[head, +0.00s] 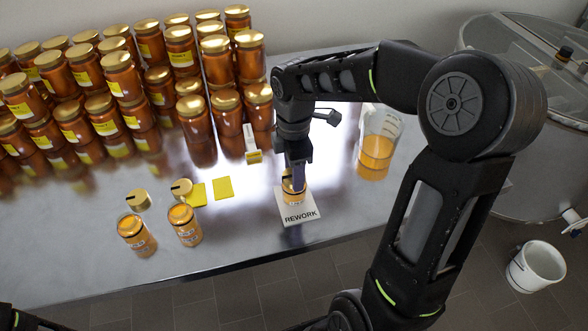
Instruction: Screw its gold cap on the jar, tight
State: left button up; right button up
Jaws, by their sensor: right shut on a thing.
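A small jar of orange honey-like contents (292,198) stands upright on a white card marked REWORK (298,217). My right gripper (296,184) points down over this jar from above, its fingers shut at the gold cap (287,182) on the jar's top. The fingers hide much of the cap, so I cannot tell how it sits on the rim. My left gripper is not in view.
Two more small jars (137,236) (186,226) stand left of the card. Loose gold caps (138,200) (181,188) lie behind them, beside yellow cards (223,188). Many capped jars (182,50) fill the back left. A jug with orange contents (376,152) stands right.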

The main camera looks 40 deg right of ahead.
dwell(0.4)
jog(key=o, duration=1.4)
jog(key=shift+o, duration=0.4)
jog(key=o, duration=0.4)
jog(key=shift+r+p, duration=2.9)
jog(key=shift+r, duration=0.6)
